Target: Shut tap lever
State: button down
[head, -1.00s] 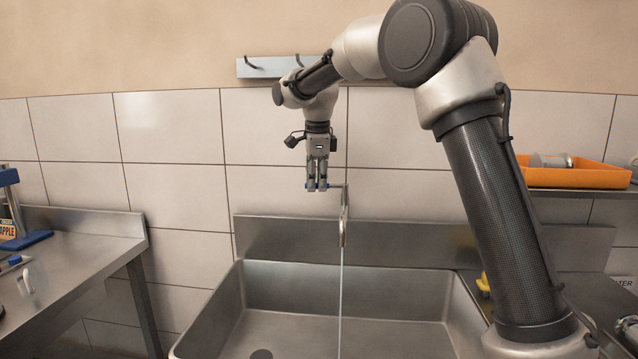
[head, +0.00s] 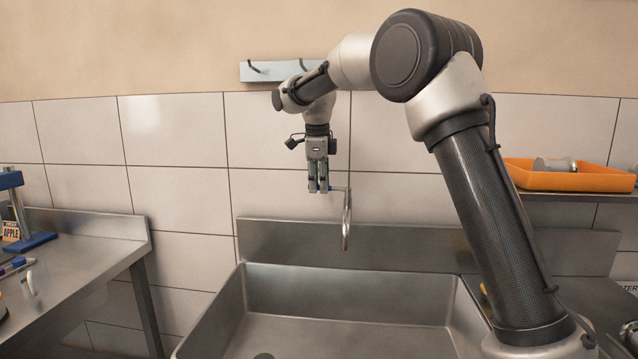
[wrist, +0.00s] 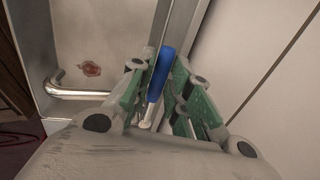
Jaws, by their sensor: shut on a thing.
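The tap spout (head: 346,222) rises above the back of the sink, and no water stream shows below it. In the wrist view, the blue-handled tap lever (wrist: 160,72) lies between the green-padded fingers of my gripper (wrist: 158,95). My gripper (head: 318,187) is shut on the lever, just left of the spout in the head view. There the lever (head: 338,188) is mostly hidden by the fingers. The bent metal spout also shows at the left of the wrist view (wrist: 75,92).
The steel sink (head: 345,308) lies below. A steel table (head: 95,228) with a blue stand (head: 22,215) is at the left. An orange tray (head: 575,180) sits on a shelf at the right. A hook rail (head: 275,70) is on the wall behind my arm.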

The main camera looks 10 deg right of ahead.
jog(key=c, duration=1.3)
grip_release()
jog(key=shift+c, duration=0.2)
notch_tip(320, 180, up, 12)
jog(key=s, duration=0.2)
jog(key=shift+a+f, duration=0.15)
jog(key=shift+a, duration=0.2)
jog(key=shift+s, duration=0.1)
